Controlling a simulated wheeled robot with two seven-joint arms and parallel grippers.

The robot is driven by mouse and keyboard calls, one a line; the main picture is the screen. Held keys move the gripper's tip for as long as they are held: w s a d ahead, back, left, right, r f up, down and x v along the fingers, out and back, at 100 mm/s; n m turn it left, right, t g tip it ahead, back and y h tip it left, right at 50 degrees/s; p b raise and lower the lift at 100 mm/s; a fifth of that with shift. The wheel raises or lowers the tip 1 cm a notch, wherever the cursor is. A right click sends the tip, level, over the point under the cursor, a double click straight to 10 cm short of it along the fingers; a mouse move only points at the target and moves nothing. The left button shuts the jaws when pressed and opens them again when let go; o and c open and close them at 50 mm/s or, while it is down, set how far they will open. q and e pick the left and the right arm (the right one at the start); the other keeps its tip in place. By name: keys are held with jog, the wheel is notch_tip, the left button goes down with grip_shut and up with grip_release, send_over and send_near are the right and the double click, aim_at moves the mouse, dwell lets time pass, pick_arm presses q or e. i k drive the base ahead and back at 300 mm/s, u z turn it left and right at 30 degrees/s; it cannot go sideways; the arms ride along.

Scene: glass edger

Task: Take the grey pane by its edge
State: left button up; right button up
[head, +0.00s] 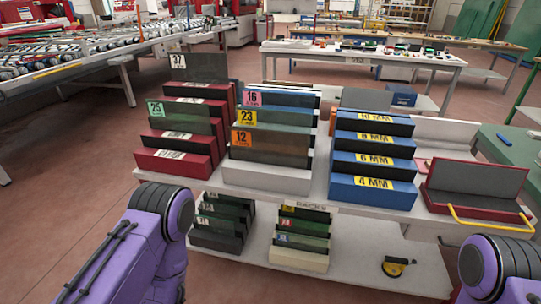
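A plain grey pane (366,99) stands upright at the back of the blue rack (372,192), its lower part hidden by the rack. Another grey sheet (476,183) leans in a low red stand (468,207) at the right end of the bench. Dark panes with numbered tags stand in the red rack (172,163) and the white-fronted middle rack (266,177). I cannot tell which one is meant by the grey pane. Only purple links of my two arms show at the bottom left and right; neither gripper is in view.
The racks stand close together on a white bench (420,222). Its lower shelf (350,262) holds small pane racks and a yellow-black tool (396,266). A yellow bar (490,222) crosses the red stand's front. A roller conveyor (75,62) is at the left.

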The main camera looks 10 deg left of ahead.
aim_at(201, 68)
jog(key=k, duration=1)
jog(key=u, duration=1.7)
jog(key=i, duration=6.45)
jog(key=z, duration=4.25)
